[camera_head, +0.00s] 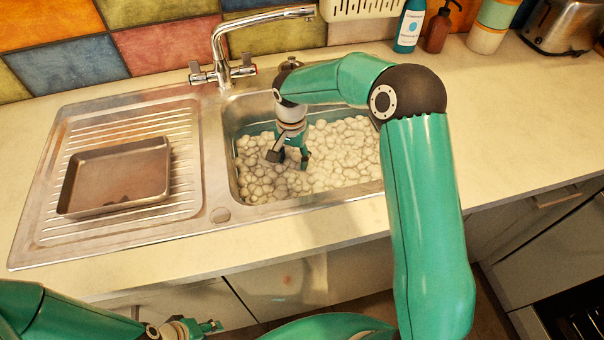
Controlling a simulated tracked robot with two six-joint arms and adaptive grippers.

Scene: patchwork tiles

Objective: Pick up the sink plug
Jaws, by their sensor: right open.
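The sink basin (229,150) is filled with pale foam (335,160), which hides its floor. I cannot make out a sink plug; anything under the foam is hidden. My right gripper (289,160) points down into the left part of the basin, its fingers apart, at or just above the foam. I see nothing between its fingers. My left gripper (212,327) is low at the bottom edge, in front of the cupboards and away from the sink. It is small, and its finger opening is unclear.
A chrome tap (218,50) rises behind the basin. A brown baking tray (118,178) sits on the ridged drainer (185,140) at left. Bottles (409,30), a canister (489,28) and a toaster (562,25) stand at back right. The right worktop (530,120) is mostly clear.

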